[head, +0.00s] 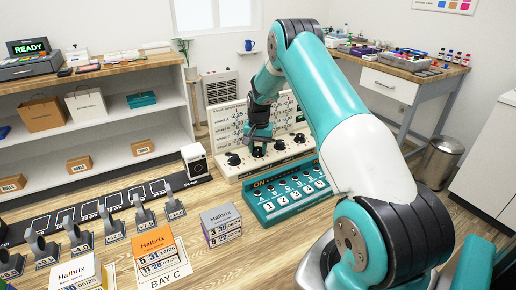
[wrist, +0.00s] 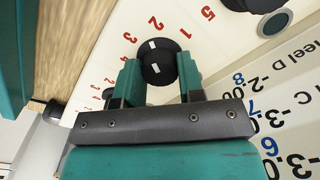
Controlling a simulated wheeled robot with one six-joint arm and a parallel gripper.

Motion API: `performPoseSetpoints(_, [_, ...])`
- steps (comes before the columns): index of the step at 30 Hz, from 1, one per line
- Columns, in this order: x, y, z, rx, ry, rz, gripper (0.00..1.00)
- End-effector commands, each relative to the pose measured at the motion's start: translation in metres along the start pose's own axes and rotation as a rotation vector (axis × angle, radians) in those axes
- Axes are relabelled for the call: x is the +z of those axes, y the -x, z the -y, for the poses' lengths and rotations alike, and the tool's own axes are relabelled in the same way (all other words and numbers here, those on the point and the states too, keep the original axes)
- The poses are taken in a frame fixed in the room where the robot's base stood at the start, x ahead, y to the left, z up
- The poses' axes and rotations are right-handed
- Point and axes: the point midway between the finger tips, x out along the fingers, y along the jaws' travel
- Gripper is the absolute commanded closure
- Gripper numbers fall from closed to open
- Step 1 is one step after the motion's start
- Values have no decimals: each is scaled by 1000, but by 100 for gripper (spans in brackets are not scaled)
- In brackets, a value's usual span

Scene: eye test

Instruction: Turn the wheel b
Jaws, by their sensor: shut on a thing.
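My gripper (head: 258,138) points down at the second wheel from the left, which I take as wheel b (head: 257,152). In the wrist view, wheel b (wrist: 157,60) is a round black knob with white marks on top, red numbers around it. My fingers are shut on it, one on each side. My gripper's body hides part of the panel below. Its own letter cannot be read.
Neighbouring wheels stand close on the left (head: 234,159) and right (head: 279,145). A teal button box (head: 290,198) lies directly in front of the panel. The board of figures (head: 228,122) rises close behind.

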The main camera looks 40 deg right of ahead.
Motion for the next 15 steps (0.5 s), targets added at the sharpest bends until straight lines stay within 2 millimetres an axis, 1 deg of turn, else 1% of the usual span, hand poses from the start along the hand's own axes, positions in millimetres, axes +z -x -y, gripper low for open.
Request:
performPoseSetpoints(6, [-1, 1, 1, -2, -145, -7, 88])
performPoseSetpoints(15, [-1, 1, 1, -2, -252, -9, 88])
